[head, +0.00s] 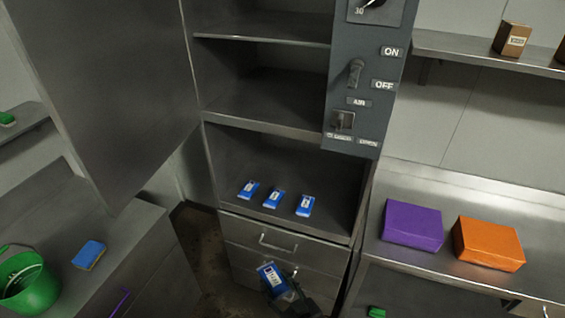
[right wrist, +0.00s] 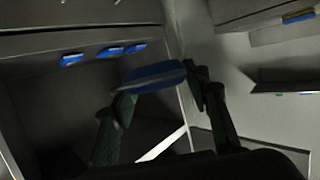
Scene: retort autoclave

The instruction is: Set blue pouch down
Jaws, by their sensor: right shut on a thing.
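My right gripper (head: 288,292) is shut on a blue pouch (head: 272,276) with a white label, held in front of the drawers below the autoclave's lower compartment. In the right wrist view the held pouch (right wrist: 152,77) sits between the two fingers of the gripper (right wrist: 160,92). Three similar blue pouches stand or lie in a row on the floor of the lower compartment: a left one (head: 249,189), a middle one (head: 273,198) and a right one (head: 305,205). They also show in the right wrist view (right wrist: 112,52). My left gripper is not in view.
The compartment floor (head: 325,222) is bare right of the row. A large door (head: 105,90) stands open at left. A control panel (head: 362,80) hangs at upper right. Purple (head: 413,226) and orange (head: 488,243) boxes sit on the right counter; a green bucket (head: 28,284) and blue sponge (head: 89,255) are at left.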

